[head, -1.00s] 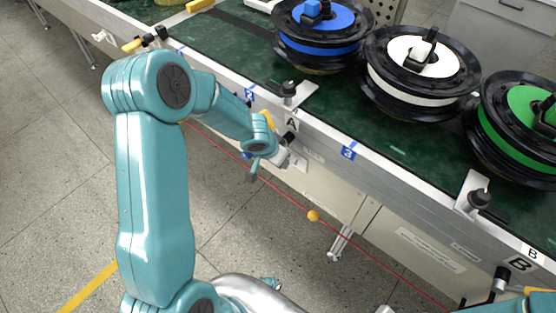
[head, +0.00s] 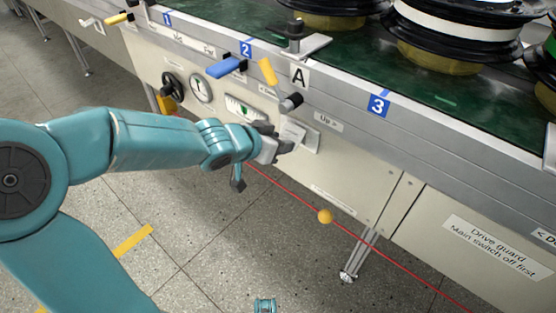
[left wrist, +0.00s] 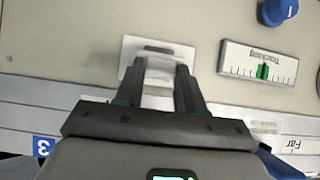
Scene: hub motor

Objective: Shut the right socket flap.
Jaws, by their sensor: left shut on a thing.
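A pale socket plate (head: 311,143) is on the conveyor's front panel, below the letter A. It also shows in the left wrist view (left wrist: 187,53), with a dark slot near its upper edge. A whitish flap (left wrist: 159,76) stands out from the plate between my fingers. My left gripper (head: 285,146) reaches it from the left. In the left wrist view my left gripper (left wrist: 161,70) is shut on the flap, one dark finger on each side. The fingers hide part of the plate, and the flap's exact angle is unclear. My right gripper is not in view.
A dark knob (head: 291,102), a yellow handle (head: 267,71), a blue handle (head: 226,67) and a gauge (head: 246,110) are close by. A red cord with a yellow ball (head: 325,216) hangs below. Spools stand on the green belt (head: 440,98). The floor in front is open.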

